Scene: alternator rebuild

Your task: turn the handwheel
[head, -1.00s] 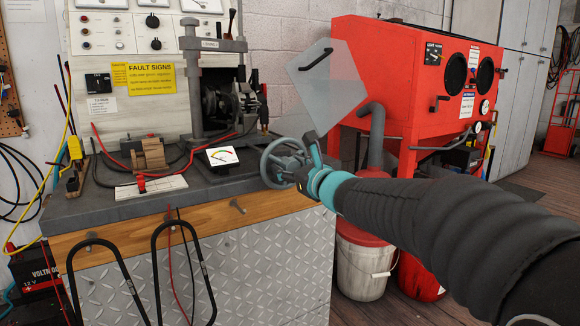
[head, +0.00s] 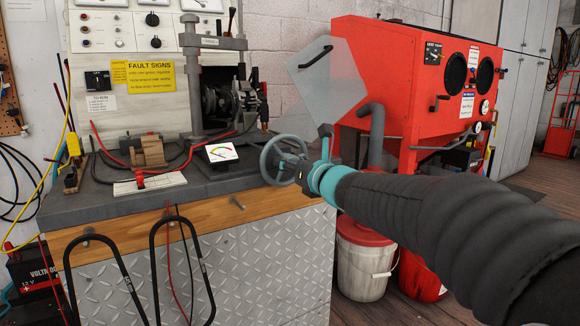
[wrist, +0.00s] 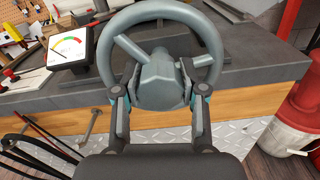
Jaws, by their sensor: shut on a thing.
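The grey handwheel (head: 277,160) stands at the right end of the test bench, beside the small gauge. In the wrist view the handwheel rim (wrist: 215,42) arches over its hub (wrist: 162,82), and spokes run out from the hub. My gripper (wrist: 160,96) is shut on the hub, one finger on each side of it. In the head view my gripper (head: 305,172) meets the wheel from the right, and its fingers are partly hidden by the wheel and my wrist.
A small gauge (head: 221,153) sits left of the wheel on the bench top (head: 100,203). A white bucket (head: 362,265) with a red lid stands on the floor right of the bench. A red blasting cabinet (head: 400,75) is behind. Black cable loops hang at the bench front.

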